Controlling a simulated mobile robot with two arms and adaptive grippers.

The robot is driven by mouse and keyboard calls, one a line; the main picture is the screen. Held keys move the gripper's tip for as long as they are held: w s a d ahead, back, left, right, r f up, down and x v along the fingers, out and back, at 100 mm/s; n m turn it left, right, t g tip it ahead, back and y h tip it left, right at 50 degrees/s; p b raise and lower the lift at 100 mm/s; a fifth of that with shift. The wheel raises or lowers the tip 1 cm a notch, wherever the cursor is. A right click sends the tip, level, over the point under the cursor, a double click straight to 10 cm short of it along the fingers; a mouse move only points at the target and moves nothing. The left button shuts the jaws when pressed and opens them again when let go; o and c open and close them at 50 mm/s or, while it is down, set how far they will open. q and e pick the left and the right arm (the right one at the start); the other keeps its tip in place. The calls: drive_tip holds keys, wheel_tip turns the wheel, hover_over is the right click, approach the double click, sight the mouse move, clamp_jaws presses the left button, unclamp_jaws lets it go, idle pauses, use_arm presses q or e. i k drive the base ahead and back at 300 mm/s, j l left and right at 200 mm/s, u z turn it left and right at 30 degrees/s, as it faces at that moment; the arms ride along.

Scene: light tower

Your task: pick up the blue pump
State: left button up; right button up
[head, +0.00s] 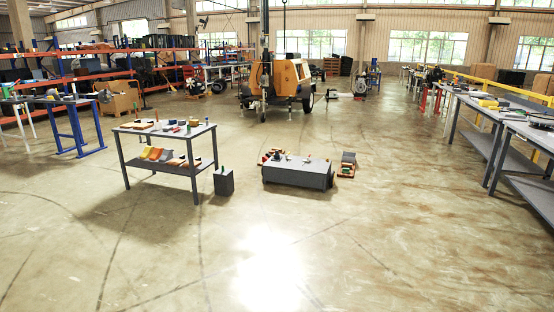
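I cannot make out a blue pump for certain; the small items on the tables are too small to tell apart. A grey work table (138,166) stands left of the middle, with several small coloured items (182,124) on its top and some orange, yellow and brown ones (155,154) on its lower shelf. A low grey block (298,174) in the middle has small items on top. Neither of my grippers is in view.
An orange wheeled trailer (287,76) stands at the back centre. A dark grey box (223,183) is on the floor beside the table. Workbenches (520,130) line the right, and a blue-legged bench (76,128) stands at the left. The near floor is clear.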

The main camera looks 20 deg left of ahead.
sight(276, 157)
drive_tip(key=i+j+u, duration=0.35)
drive_tip(key=i, duration=0.9)
drive_tip(key=i+j+u, duration=0.15)
drive_tip(key=i+u, duration=0.25)
drive_tip(key=i, duration=3.25)
drive_tip(key=i+j, duration=0.1)
drive_tip(key=i, duration=2.35)
drive_tip(key=l+z, duration=0.05)
drive_tip(key=l, duration=0.05)
